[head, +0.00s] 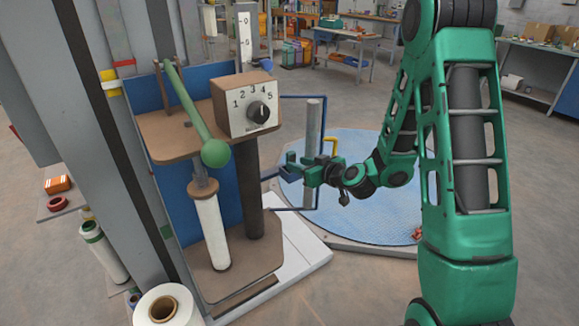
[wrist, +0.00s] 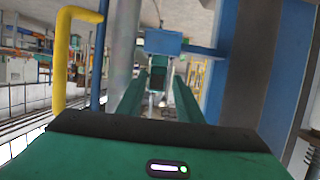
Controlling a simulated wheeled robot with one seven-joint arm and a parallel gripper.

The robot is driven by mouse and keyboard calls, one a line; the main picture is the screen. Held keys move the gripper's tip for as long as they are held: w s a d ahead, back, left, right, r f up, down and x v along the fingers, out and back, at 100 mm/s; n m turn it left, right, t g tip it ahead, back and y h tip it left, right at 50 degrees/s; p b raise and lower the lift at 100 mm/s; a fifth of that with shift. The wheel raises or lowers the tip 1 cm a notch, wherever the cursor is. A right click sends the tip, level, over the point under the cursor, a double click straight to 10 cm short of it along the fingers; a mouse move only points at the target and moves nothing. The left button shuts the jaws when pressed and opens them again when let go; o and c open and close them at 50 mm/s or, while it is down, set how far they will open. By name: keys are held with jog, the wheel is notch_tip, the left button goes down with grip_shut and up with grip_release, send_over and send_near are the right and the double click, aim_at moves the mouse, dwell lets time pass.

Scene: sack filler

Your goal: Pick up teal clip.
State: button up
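My gripper (head: 292,167) is stretched out beside the sack filler's blue frame, left of the grey post. In the wrist view its two green fingers (wrist: 159,92) point forward and stand apart. A small dark teal piece (wrist: 158,76), which looks like the teal clip, shows between the fingertips, just below a blue block (wrist: 163,42). I see no clear contact between it and the fingers. In the head view the clip cannot be told apart from the similarly coloured gripper.
The blue block joins a blue bar (wrist: 203,51). A grey post (head: 313,140) and a yellow hooked handle (head: 331,143) stand close to my gripper. The filler's dial box (head: 245,104) and green-knobbed lever (head: 215,153) are left. A round blue platform (head: 375,205) lies below.

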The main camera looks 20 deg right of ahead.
jog(key=shift+x, duration=3.15)
jog(key=shift+d+f, duration=0.2)
jog(key=c, duration=0.8)
jog(key=shift+r, duration=0.15)
